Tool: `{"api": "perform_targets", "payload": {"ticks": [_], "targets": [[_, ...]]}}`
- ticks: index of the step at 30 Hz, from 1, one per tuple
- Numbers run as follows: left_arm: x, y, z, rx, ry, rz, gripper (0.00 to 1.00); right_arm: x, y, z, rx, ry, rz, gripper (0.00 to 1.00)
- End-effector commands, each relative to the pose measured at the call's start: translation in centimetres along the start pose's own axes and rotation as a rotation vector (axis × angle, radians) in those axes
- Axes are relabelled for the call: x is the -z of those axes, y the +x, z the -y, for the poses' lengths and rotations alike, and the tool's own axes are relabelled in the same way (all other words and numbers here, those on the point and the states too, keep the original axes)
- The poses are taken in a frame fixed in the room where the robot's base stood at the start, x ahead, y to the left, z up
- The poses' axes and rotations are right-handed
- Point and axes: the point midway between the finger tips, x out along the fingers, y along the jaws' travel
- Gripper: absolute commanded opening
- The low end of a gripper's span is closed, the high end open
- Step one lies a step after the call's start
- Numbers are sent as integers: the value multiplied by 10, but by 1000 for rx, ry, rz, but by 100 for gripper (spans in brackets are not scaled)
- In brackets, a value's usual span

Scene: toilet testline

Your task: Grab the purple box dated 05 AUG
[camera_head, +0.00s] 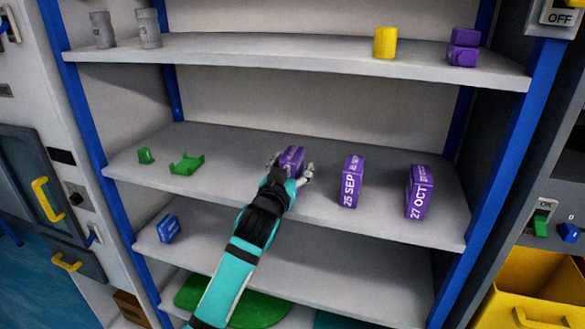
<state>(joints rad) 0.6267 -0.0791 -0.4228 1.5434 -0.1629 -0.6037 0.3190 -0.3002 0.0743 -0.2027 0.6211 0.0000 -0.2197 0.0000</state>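A purple box (292,157) stands on the middle shelf, and its date is not readable from here. My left gripper (290,166) is at this box, its fingers spread on either side. The gripper hides the box's lower front, and firm contact is not visible. Two more upright purple boxes stand to the right on the same shelf: one marked 25 SEP (350,182) and one marked 27 OCT (419,192). My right gripper is not in view.
Green pieces (186,164) lie on the middle shelf's left side. A blue block (168,229) is on the shelf below. The top shelf (270,48) holds grey containers (148,28), a yellow cylinder (385,42) and purple blocks (463,47). Blue posts (518,145) frame the shelves.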

Motion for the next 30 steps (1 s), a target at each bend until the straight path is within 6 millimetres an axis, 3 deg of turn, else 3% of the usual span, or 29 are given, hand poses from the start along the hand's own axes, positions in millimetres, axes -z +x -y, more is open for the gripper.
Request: {"api": "perform_targets", "payload": {"ticks": [3,17,30], "targets": [[0,0,0,0,0,0,62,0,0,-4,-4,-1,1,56],[0,0,0,0,0,0,2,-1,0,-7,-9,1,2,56],[6,0,2,1,1,-2,0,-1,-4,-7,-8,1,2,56]]}}
